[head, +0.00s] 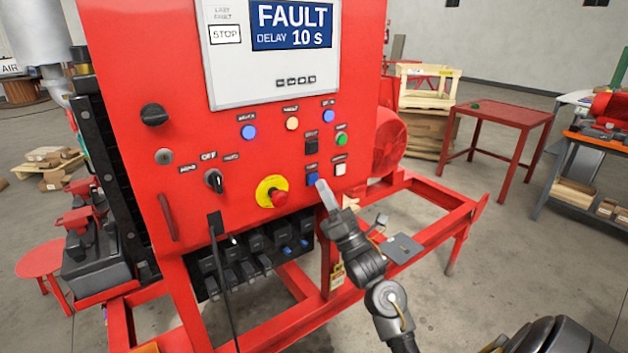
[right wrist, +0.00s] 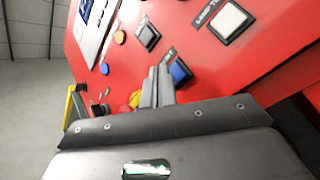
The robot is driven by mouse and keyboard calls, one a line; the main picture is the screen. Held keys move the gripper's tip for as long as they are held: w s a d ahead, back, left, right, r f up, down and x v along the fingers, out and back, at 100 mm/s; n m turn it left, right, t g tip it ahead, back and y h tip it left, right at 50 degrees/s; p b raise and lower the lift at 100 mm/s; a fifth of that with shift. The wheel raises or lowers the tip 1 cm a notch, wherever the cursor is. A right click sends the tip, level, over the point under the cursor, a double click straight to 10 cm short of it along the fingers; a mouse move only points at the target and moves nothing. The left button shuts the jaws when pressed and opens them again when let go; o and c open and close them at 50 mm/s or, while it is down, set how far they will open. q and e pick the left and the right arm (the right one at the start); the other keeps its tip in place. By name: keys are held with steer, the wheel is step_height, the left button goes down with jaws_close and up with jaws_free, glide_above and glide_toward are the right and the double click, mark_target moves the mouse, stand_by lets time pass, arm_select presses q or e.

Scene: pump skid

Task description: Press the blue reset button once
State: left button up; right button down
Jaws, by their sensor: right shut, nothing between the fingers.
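The blue square button (head: 312,179) sits low on the right of the red panel, beside a white square button (head: 340,169). In the right wrist view the blue button (right wrist: 180,72) shows just right of my fingertips, partly hidden by them. My right gripper (head: 322,185) is shut and empty, with its tips right at the blue button's lower right edge. I cannot tell whether the tips touch it. The screen (head: 291,24) reads FAULT, DELAY 10 s. My left gripper is not in view.
A red emergency-stop knob (head: 279,197) on a yellow ring is left of the blue button. A black square button (head: 311,146) is above it, with a green button (head: 341,139) nearby. A rotary switch (head: 214,180) is further left. Red frame rails (head: 432,236) run below my right arm.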

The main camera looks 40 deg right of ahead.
steer(key=shift+w, duration=0.1)
steer(key=shift+w, duration=0.35)
steer(key=shift+w+b, duration=0.4)
steer(key=shift+b, duration=0.1)
stand_by(0.5)
steer(key=shift+s, duration=0.85)
steer(key=s+p, duration=0.1)
steer(key=s, duration=0.4)
stand_by(0.5)
stand_by(0.7)
